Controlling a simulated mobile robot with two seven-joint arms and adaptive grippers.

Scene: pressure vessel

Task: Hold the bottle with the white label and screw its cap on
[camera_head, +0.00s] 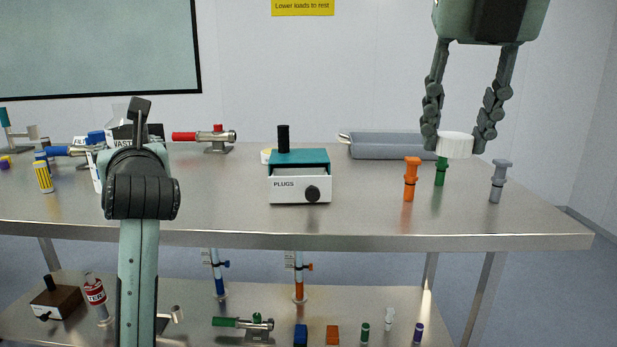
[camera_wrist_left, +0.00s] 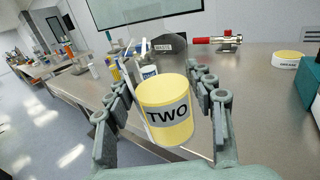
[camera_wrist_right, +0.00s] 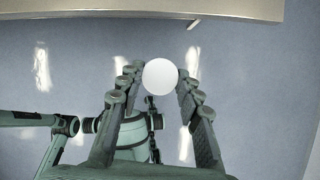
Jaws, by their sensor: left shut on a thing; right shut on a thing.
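A yellow cylinder (camera_wrist_left: 165,110) with a pale band reading TWO sits between the fingers of my left gripper (camera_wrist_left: 162,88), which is shut on it. Its top looks flat and yellow in the left wrist view. In the head view my left arm hides it. My right gripper (camera_head: 459,140) is shut on a white round cap (camera_head: 454,146), held above the back right of the table. The cap shows as a white disc in the right wrist view (camera_wrist_right: 160,76). Cap and yellow cylinder are far apart. I cannot tell which object is the bottle with the white label.
A teal and white PLUGS box (camera_head: 299,188) stands mid-table. Orange (camera_head: 411,180), green (camera_head: 441,172) and grey (camera_head: 498,182) plugs stand at right, before a grey tray (camera_head: 385,147). A red-handled valve (camera_head: 210,139) lies at the back. The table's front middle is clear.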

